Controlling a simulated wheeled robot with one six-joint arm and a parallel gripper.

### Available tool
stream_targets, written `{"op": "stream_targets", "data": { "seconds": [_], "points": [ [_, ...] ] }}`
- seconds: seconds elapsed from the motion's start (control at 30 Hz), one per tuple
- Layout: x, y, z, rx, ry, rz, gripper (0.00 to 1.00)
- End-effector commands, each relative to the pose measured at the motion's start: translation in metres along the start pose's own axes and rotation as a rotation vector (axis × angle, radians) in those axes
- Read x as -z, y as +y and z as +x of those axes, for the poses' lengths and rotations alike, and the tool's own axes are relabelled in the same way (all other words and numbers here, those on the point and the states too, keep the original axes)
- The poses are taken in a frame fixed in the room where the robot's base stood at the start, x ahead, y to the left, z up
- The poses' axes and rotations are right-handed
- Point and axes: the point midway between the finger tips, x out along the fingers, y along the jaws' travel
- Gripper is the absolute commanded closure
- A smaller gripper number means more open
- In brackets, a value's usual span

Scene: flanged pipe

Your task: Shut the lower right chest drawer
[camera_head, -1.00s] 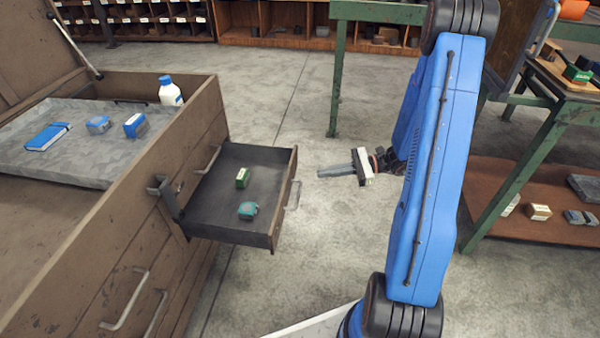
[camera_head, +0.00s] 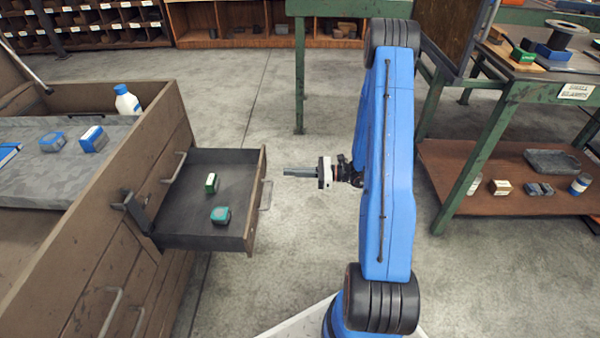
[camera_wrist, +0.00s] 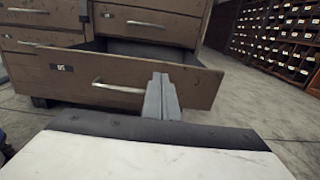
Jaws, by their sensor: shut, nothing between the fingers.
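The open chest drawer (camera_head: 190,222) sticks out to the right from the wooden chest (camera_head: 150,135) in the head view. A green-and-white box (camera_head: 211,183) and a teal box (camera_head: 220,215) lie in it. The drawer front shows in the wrist view (camera_wrist: 60,78), with a metal bar handle (camera_wrist: 118,88). My gripper (camera_head: 286,172) is shut and empty, pointing at the drawer front just right of its handle (camera_head: 266,195) in the head view. In the wrist view its fingertips (camera_wrist: 161,78) overlap the front to the right of the handle; I cannot tell whether they touch.
A green workbench (camera_head: 490,100) with a brown lower shelf (camera_head: 510,200) stands at the right. Bare floor (camera_head: 260,270) lies below the gripper.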

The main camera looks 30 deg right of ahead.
Motion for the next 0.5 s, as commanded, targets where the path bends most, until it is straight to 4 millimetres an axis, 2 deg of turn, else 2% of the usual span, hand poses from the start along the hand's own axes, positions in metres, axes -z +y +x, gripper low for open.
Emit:
{"op": "stream_targets", "data": {
  "seconds": [0.3, 0.5],
  "points": [
    [0.0, 0.001, 0.05, -0.003, 0.0, 0.0, 1.0],
    [0.0, 0.001, 0.073, -0.003, 0.0, 0.0, 1.0]
  ]
}}
